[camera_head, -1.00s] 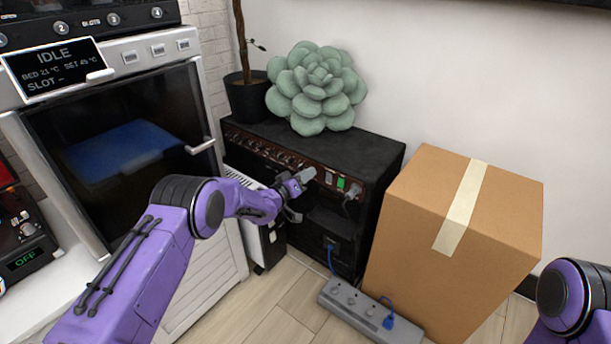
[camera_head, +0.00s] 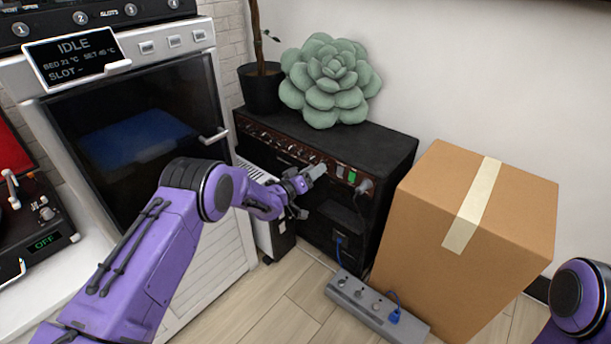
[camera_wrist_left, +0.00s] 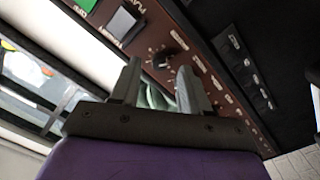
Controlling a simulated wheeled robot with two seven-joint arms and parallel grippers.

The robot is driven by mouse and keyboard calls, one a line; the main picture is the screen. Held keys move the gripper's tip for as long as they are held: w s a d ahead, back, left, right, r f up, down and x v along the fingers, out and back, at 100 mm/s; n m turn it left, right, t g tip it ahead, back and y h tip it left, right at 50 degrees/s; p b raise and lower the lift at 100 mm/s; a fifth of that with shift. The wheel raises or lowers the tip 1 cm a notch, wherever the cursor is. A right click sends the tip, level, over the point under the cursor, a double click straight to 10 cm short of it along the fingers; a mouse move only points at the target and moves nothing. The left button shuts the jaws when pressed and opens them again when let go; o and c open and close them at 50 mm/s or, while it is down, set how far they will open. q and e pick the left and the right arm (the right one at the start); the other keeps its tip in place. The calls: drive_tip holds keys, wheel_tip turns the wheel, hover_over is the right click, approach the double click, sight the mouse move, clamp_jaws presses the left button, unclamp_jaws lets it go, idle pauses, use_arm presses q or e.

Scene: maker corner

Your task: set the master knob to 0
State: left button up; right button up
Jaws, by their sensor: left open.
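The black amplifier cabinet (camera_head: 385,150) stands against the wall with a brown control strip (camera_head: 265,136) of small knobs along its front. My left gripper (camera_head: 312,178) is at the right part of this strip, in front of the panel. In the left wrist view my left gripper (camera_wrist_left: 160,76) is open, its two fingers pointing at the panel. A black knob (camera_wrist_left: 164,58) with a dial scale shows just past and between the fingertips. I cannot read its label or setting, so I cannot confirm it is the master knob. My right gripper is out of view.
A green lit switch (camera_head: 352,176) and a plugged-in cord sit right of my left gripper. A cardboard box (camera_head: 420,215) stands right, a power strip (camera_head: 365,300) on the floor, an oven-like machine (camera_head: 225,190) left.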

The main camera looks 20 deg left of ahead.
use_arm(q)
drive_tip(key=p+v, duration=0.2)
drive_tip(key=v, duration=0.6)
drive_tip(key=shift+s, duration=0.3)
